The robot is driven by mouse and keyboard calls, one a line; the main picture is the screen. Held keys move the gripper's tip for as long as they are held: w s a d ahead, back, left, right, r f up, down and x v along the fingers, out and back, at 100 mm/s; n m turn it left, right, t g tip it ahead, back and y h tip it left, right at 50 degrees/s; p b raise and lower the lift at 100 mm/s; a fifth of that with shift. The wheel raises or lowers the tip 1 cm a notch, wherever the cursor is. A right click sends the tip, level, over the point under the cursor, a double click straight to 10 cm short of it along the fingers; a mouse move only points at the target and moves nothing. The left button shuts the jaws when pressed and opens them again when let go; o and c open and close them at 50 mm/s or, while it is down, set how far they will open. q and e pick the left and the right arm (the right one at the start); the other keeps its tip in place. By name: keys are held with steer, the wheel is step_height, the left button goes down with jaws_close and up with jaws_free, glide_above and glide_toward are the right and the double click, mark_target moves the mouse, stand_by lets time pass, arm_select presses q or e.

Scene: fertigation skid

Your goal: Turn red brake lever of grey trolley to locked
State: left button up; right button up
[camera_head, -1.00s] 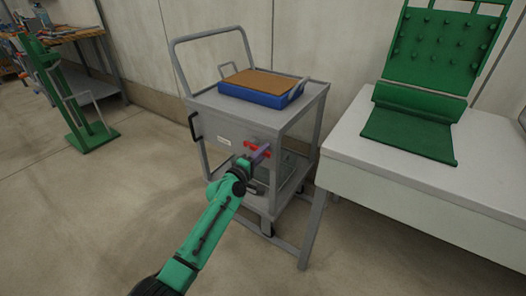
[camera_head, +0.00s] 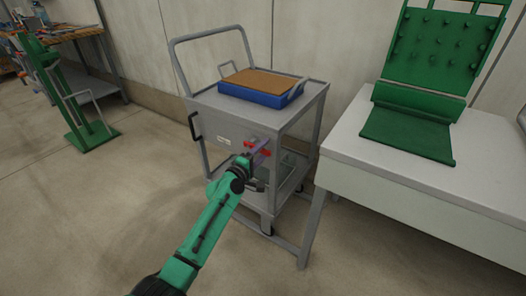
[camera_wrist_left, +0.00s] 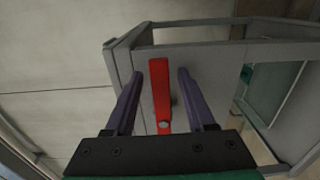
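The grey trolley (camera_head: 222,128) stands in the middle of the head view. Its red brake lever (camera_head: 248,144) is on the front panel, partly hidden behind my left gripper (camera_head: 262,150). In the left wrist view the red lever (camera_wrist_left: 160,92) is a straight bar between the two purple fingers of my left gripper (camera_wrist_left: 160,80). A clear gap shows on each side of the lever, so the gripper is open around it, with no visible contact. A round pivot shows near the lever's lower end in that view. My right gripper is out of view.
A blue tray with a brown top (camera_head: 262,88) lies on the trolley. A black handle (camera_head: 193,126) is at its left side. A white table (camera_head: 440,190) with a green stand stands close on the right.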

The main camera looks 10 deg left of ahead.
arm_select(q)
steer(key=shift+s, duration=0.1)
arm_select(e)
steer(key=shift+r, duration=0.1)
arm_select(q)
steer(key=p+v, duration=0.1)
steer(key=v, duration=1.3)
steer(key=shift+s+p, duration=0.15)
steer(key=shift+p, duration=0.25)
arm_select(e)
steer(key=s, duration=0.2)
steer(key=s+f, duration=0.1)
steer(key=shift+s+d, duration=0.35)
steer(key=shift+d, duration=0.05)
